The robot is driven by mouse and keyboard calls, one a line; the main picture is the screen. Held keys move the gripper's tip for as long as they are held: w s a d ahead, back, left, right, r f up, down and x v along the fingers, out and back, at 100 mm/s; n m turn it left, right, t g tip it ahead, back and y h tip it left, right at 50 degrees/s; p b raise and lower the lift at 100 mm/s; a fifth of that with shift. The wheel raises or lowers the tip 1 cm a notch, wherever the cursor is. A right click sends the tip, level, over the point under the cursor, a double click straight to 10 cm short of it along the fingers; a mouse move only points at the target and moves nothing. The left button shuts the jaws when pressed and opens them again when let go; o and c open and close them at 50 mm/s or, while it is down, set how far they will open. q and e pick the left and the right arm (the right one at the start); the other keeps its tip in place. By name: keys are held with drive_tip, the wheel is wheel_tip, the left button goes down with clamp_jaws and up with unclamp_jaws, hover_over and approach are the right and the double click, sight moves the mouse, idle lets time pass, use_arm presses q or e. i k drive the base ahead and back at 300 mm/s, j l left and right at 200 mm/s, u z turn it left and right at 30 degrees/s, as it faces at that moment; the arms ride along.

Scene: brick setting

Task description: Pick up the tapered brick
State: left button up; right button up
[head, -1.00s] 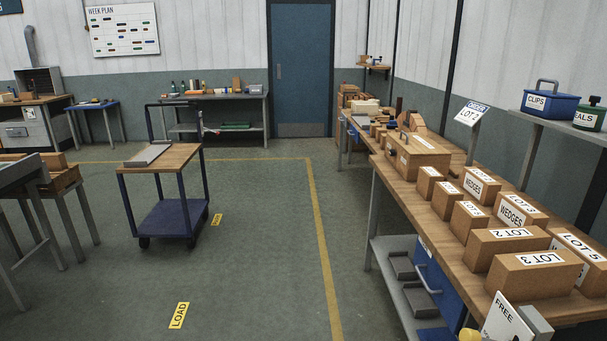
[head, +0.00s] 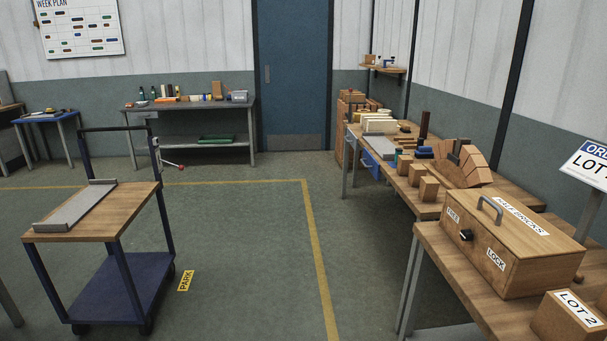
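Several tan bricks (head: 476,165) stand in a curved, arch-like group on the far part of the right-hand workbench (head: 440,208). Some of them look wedge-shaped, but I cannot tell which one is the tapered brick. Small tan blocks (head: 428,189) stand at the bench's front edge, left of the arch. Neither of my grippers is in view.
A wooden box labelled HALF BRICKS (head: 515,240), with a handle and a FREE/LOCK knob, stands on the near bench. A LOT 2 box (head: 572,318) is beside it. A cart (head: 120,225) stands left. The floor between is clear.

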sight(404, 161)
drive_tip(key=i, duration=2.35)
drive_tip(key=z, duration=0.05)
